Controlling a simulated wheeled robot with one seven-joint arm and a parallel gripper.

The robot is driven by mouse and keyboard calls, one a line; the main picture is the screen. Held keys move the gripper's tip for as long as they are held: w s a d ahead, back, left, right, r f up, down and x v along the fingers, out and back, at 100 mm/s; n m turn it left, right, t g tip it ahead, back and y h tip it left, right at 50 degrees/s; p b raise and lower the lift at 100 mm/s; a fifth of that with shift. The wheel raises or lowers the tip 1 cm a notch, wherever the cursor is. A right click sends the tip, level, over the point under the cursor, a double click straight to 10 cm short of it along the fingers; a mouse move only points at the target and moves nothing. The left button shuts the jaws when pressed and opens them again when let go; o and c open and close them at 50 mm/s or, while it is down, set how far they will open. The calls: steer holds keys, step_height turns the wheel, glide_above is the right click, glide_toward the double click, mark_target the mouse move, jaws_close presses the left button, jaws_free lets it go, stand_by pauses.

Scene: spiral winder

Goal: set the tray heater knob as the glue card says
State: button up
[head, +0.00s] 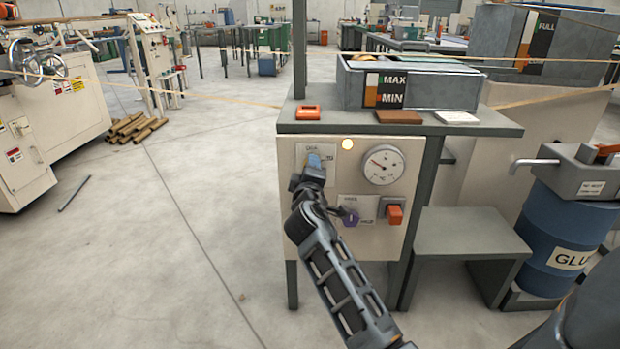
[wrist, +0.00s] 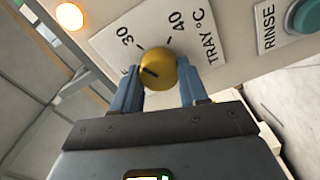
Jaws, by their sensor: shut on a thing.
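The tray heater knob (wrist: 158,68) is a yellow round knob on a white plate marked 30, 40 and TRAY °C in the wrist view. A short dark mark on it lies toward the left of the picture, below the 30; its exact reading is hard to tell. My gripper (wrist: 160,80) has its two blue fingers closed on the sides of the knob. In the head view my gripper (head: 314,163) is at the upper left of the cabinet front and hides the knob. I cannot make out a readable glue card in either view.
A MAX/MIN tray (head: 450,88) stands on top. A blue glue drum (head: 565,235) is at right.

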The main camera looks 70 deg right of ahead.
steer(key=shift+f+m+b, duration=0.1)
steer(key=shift+m+b, duration=0.25)
steer(key=shift+m, duration=0.15)
steer(key=o, duration=1.1)
steer(key=shift+c, duration=0.2)
steer(key=v, duration=0.7)
steer(key=shift+s+a+p, duration=0.2)
steer(key=shift+a+p, duration=0.2)
steer(key=shift+p, duration=0.05)
